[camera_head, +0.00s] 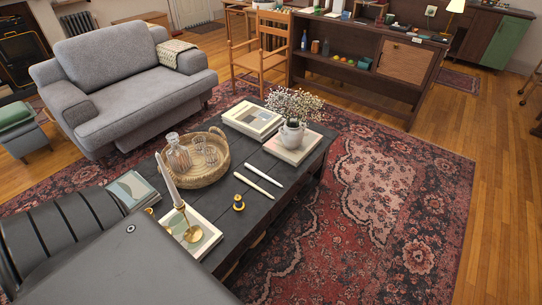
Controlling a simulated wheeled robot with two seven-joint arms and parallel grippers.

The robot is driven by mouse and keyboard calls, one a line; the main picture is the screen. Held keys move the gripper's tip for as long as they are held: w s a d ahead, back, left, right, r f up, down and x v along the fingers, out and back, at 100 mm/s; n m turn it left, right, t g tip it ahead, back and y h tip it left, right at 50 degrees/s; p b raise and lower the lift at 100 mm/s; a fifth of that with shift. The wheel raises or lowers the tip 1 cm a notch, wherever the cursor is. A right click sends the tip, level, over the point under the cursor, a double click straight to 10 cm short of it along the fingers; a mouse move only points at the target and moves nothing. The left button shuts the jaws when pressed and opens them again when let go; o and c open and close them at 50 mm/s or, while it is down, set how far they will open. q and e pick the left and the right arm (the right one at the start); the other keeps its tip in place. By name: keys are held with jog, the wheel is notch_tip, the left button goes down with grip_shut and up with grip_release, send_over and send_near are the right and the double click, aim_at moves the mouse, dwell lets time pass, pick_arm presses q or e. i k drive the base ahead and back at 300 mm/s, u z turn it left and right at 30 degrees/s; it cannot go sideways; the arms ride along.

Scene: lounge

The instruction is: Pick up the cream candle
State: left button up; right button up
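Two slim cream candles lie side by side on the dark coffee table (222,222), the nearer candle (254,186) and the farther candle (264,176). They look alike from here, and a small gap separates them. A small dark and brass holder (238,204) stands empty near the lying candles. Neither of my grippers shows in this view.
A wicker tray (190,183) with a decanter and glasses sits left of the candles. A vase of flowers (291,134) on books (306,147) and another book stack (253,118) are behind. A grey armchair (120,92) stands at left. The patterned rug (390,210) is clear at right.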

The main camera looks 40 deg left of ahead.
aim_at(239, 176)
jog(key=i, duration=3.45)
jog(key=u, duration=3.8)
jog(key=i, duration=0.5)
jog(key=z, duration=0.05)
